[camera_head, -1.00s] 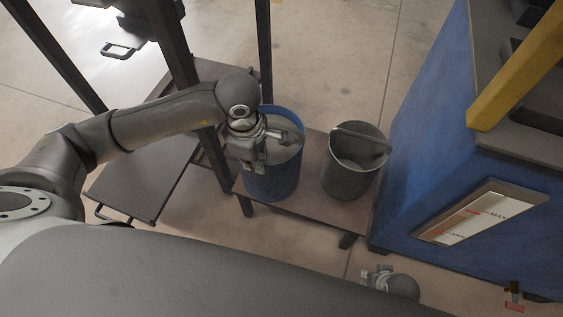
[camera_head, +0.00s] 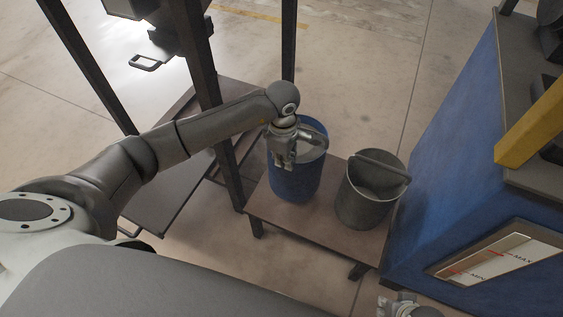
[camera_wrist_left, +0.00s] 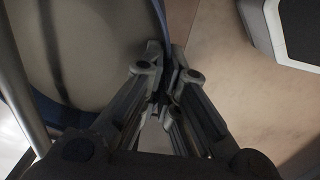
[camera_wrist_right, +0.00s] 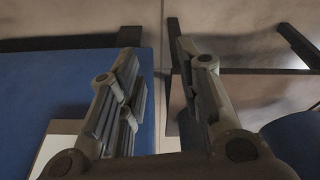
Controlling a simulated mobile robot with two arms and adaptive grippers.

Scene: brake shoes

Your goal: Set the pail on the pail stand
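A blue pail (camera_head: 292,185) with a grey handle and pale contents is over the left part of a low brown stand (camera_head: 318,232). Whether its base touches the stand is unclear. My left gripper (camera_head: 284,163) is at its near rim. In the left wrist view, the left fingers (camera_wrist_left: 167,62) are close together on the pail's blue rim (camera_wrist_left: 158,14). A grey metal pail (camera_head: 365,209) with a raised handle stands on the stand's right part. My right gripper (camera_head: 398,308) is at the bottom edge; its fingers (camera_wrist_right: 157,75) are apart and empty in the right wrist view.
A large blue cabinet (camera_head: 452,150) with a MAX/MIN gauge (camera_head: 500,259) and a yellow bar (camera_head: 532,125) stands right of the brown stand. A dark frame post (camera_head: 215,100) rises close to my left arm. A flat dark platform (camera_head: 160,195) lies left.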

